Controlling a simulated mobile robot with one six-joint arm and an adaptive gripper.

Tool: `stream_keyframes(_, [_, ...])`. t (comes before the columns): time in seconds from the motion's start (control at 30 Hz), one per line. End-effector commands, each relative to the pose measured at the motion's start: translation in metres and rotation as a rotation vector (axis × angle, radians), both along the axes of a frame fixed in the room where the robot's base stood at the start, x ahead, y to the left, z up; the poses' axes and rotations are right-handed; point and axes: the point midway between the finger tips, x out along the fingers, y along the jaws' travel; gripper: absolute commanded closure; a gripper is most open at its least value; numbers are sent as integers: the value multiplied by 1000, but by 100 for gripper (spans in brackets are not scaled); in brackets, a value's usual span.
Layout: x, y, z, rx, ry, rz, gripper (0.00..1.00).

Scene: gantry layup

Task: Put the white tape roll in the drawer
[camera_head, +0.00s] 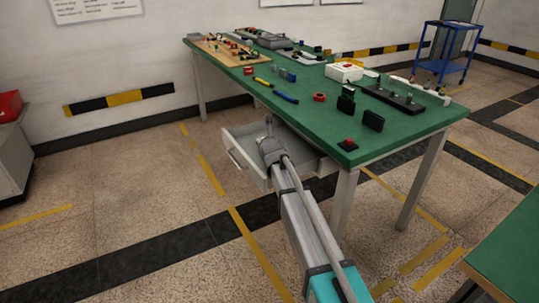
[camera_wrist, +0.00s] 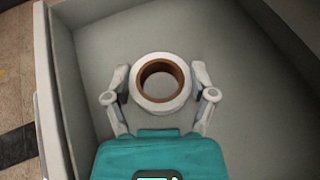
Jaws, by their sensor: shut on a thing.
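The white tape roll (camera_wrist: 145,98) has a brown core and sits between the two fingers of my gripper (camera_wrist: 160,85) in the wrist view. My gripper is shut on it, over the inside of the open drawer. I cannot tell whether the roll touches the drawer floor. The drawer (camera_head: 240,160) is pulled out below the green-topped table in the head view, and its grey interior (camera_wrist: 250,60) fills most of the wrist view. In the head view my gripper (camera_head: 268,128) is at the drawer; the roll is not clearly visible there.
The green table (camera_head: 315,105) stands above and behind the drawer. It carries a red tape roll (camera_head: 319,97), screwdrivers (camera_head: 285,97), a white box (camera_head: 344,72) and several dark parts. The drawer looks otherwise empty. A second green table (camera_head: 510,245) is at lower right.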

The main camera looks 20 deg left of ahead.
Motion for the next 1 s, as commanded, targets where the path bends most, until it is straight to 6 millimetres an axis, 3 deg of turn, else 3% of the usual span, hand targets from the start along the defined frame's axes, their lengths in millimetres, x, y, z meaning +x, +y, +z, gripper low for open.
stream_keyframes(0.57, [5, -2, -7, -1, 0, 0, 67])
stream_keyframes(1.0, [10, -6, -40, 0, 0, 0, 67])
